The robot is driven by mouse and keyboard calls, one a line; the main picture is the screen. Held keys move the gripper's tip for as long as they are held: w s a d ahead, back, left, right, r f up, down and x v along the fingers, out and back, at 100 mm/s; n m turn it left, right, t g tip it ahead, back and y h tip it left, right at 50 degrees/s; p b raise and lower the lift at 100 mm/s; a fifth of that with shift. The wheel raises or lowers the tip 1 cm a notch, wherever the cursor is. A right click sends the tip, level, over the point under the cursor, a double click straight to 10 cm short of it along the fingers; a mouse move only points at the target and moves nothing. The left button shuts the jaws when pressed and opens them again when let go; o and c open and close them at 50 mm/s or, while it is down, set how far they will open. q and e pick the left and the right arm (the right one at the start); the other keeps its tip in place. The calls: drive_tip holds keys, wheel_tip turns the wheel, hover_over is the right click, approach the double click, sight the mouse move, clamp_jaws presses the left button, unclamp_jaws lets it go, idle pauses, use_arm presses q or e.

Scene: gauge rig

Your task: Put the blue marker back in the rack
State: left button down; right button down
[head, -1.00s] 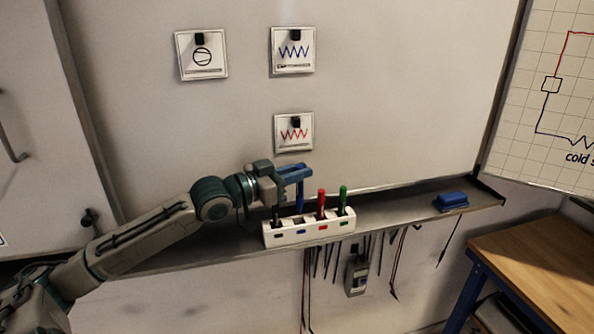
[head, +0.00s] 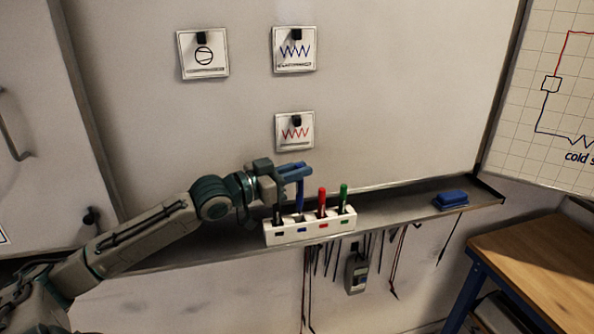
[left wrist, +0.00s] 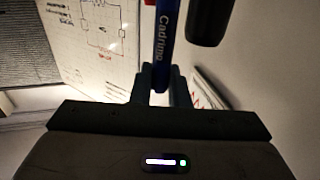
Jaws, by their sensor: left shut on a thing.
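The white marker rack (head: 310,232) stands on the ledge below the whiteboard. It holds a black marker (head: 278,214), a red marker (head: 321,203) and a green marker (head: 343,199). My left gripper (head: 297,172) is shut on the blue marker (head: 300,198), which hangs upright over the slot with the blue label. Its lower end is at the slot opening; I cannot tell how deep it sits. In the left wrist view the blue marker (left wrist: 163,45) stands between the fingers (left wrist: 162,78). My right gripper is not in view.
A blue eraser (head: 451,200) lies on the ledge (head: 400,208) to the right, with bare ledge between. Cables and a grey meter (head: 356,272) hang below. Cards (head: 294,131) are on the board above. A wooden table (head: 540,255) stands at the right.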

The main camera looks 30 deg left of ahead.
use_arm(q)
drive_tip(key=shift+f, duration=0.25)
drive_tip(key=shift+f+b, duration=1.8)
drive_tip(key=shift+f, duration=0.25)
drive_tip(key=c, duration=1.3)
unclamp_jaws()
drive_tip(key=shift+o, duration=0.3)
drive_tip(key=o, duration=0.5)
drive_tip(key=shift+r, duration=0.15)
